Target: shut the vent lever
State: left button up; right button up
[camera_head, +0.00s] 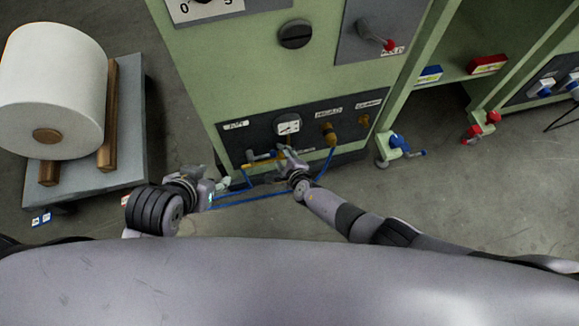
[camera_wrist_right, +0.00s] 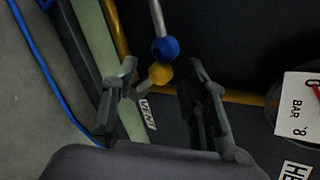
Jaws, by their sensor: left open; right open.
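The VENT label (camera_wrist_right: 148,114) sits on the dark lower panel of the green cabinet. I cannot tell how the two balls connect. My right gripper (camera_wrist_right: 160,88) is open, its fingers apart on either side of the yellow ball in the picture; contact is not clear.
A gauge (camera_head: 288,127) is right of the VENT label, then a brass HEAD fitting (camera_head: 328,134). A yellow rail and blue hoses (camera_head: 240,200) run low along the panel. A large white roll (camera_head: 52,88) on a grey stand is at left.

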jog(key=shift+s+d+r, duration=0.3)
jog(key=shift+s, duration=0.2)
jog(key=s+d, duration=0.5)
jog(key=s, duration=0.5)
jog(key=shift+s+d, duration=0.25)
jog(key=shift+d, duration=0.05)
